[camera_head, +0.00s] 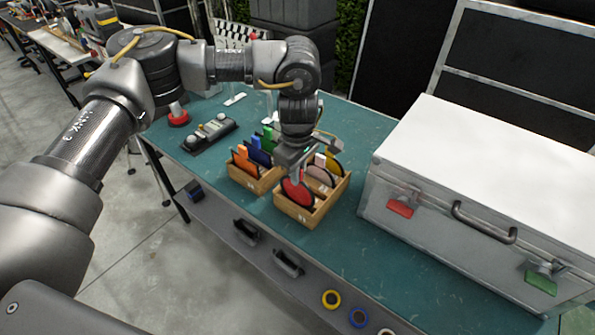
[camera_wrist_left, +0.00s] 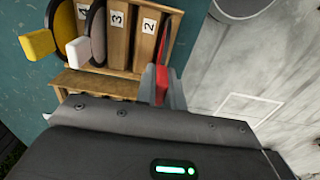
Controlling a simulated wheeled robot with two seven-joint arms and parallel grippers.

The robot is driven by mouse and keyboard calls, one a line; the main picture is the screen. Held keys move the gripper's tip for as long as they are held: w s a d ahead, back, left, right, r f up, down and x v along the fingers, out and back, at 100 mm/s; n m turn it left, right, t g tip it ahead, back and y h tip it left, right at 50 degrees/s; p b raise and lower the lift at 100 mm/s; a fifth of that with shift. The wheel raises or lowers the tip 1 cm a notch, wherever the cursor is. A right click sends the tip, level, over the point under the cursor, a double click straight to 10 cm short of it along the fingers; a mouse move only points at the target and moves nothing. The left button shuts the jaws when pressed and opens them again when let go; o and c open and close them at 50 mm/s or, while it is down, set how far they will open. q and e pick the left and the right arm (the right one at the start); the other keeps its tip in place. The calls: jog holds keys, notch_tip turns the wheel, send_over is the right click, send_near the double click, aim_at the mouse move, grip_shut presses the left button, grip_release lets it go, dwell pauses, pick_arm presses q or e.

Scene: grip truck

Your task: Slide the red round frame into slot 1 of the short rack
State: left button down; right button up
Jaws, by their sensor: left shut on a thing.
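My left gripper (camera_head: 293,168) is shut on the tab of the red round frame (camera_head: 297,192), with its fingers pointing down. The frame is upright at the near end of the right-hand wooden rack (camera_head: 307,219), which I take for the short rack. In the left wrist view the red tab (camera_wrist_left: 161,84) is between the fingers, beside the slot labelled 2 of the rack (camera_wrist_left: 120,38). The frame's lower edge is hidden, so I cannot tell how deep it sits. My right gripper is not in view.
The same rack holds a pale pink frame (camera_head: 319,175) and a yellow frame (camera_head: 334,165) farther back. A second rack (camera_head: 262,184) with orange, blue and green frames stands close on the left. A large white case (camera_head: 480,170) stands right on the teal table (camera_head: 357,235).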

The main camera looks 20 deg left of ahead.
pick_arm(q)
jog(key=shift+f+b, duration=0.45)
jog(key=shift+f, duration=0.25)
jog(key=shift+f+b, duration=0.8)
jog(key=shift+f, duration=0.3)
jog(key=c, duration=1.4)
grip_release()
notch_tip(320, 180, up, 11)
jog(key=shift+f+b, duration=0.1)
jog(key=shift+b, duration=0.65)
